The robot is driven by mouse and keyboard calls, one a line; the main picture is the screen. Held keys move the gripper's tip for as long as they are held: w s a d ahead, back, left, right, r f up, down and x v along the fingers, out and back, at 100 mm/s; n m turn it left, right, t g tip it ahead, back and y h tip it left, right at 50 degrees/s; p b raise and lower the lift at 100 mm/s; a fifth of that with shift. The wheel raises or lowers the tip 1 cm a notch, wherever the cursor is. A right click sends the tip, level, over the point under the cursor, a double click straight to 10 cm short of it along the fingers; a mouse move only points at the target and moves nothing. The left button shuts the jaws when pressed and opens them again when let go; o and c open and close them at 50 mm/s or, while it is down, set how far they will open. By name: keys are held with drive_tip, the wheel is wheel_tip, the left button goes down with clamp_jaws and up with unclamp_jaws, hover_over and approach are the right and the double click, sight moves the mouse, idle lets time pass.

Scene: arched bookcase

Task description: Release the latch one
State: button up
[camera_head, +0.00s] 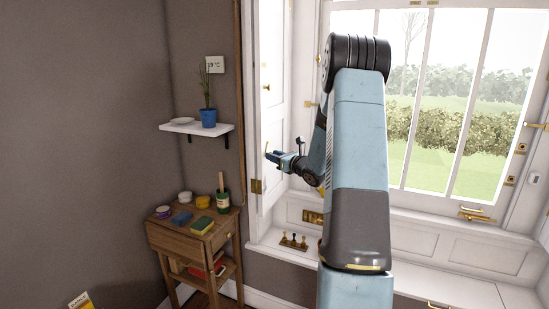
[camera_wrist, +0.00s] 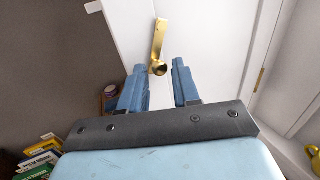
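A brass latch (camera_wrist: 158,42) with a rounded knob at its lower end is mounted on a white panel (camera_head: 271,100) in the wrist view. It hangs close to upright, slightly tilted. My gripper (camera_wrist: 158,66) is open, its two blue fingers apart, with the latch's knob showing between the fingertips. I cannot tell whether the fingers touch it. In the head view my gripper (camera_head: 270,156) is beside the white panel, left of the window, with a small brass piece (camera_head: 266,149) at its tips. My arm hides part of the window frame.
A wooden side table (camera_head: 178,237) holding jars and sponges stands at lower left. A white wall shelf (camera_head: 190,128) carries a blue plant pot (camera_head: 208,117). Brass fittings (camera_head: 294,241) stand on the sill. Another brass handle (camera_head: 477,214) is on the window.

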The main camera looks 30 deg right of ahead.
clamp_jaws()
drive_tip(key=shift+w+d+f+n+t, duration=0.15)
drive_tip(key=shift+w+d+n+t, duration=0.1)
drive_tip(key=shift+n, duration=0.45)
drive_tip(key=shift+w+d+f+n+t, duration=0.1)
drive_tip(key=shift+d+n+t, duration=0.15)
drive_tip(key=shift+n, duration=0.45)
drive_tip(key=shift+o, duration=1.3)
unclamp_jaws()
drive_tip(key=v, duration=1.3)
drive_tip(key=shift+s+d, duration=0.2)
drive_tip(key=shift+s, duration=0.15)
